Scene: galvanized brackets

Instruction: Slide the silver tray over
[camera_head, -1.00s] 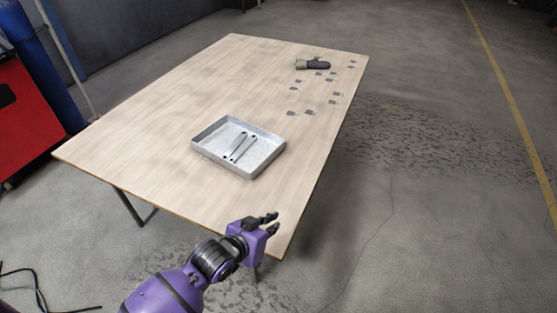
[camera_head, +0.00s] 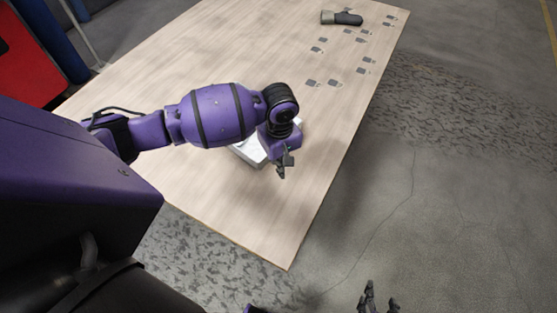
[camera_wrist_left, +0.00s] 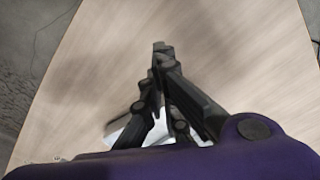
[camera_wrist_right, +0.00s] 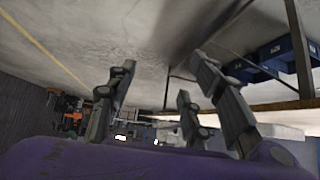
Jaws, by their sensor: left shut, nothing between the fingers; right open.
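The silver tray (camera_head: 247,152) is on the wooden table, mostly hidden behind my left arm in the head view. Only a pale strip of its near side and a bit of its right end show. My left gripper (camera_head: 284,168) is shut and empty, at the tray's right end; I cannot tell whether it touches the tray. In the left wrist view its fingers (camera_wrist_left: 160,48) meet at the tips, and a pale piece of the tray (camera_wrist_left: 120,130) shows beside and behind them. My right gripper (camera_head: 376,298) is open and empty, off the table's near corner; its fingers (camera_wrist_right: 160,72) are apart.
The table (camera_head: 290,215) is bare at its near corner. A red cabinet (camera_head: 30,55) stands at the far left. Open floor (camera_head: 450,200) lies to the right.

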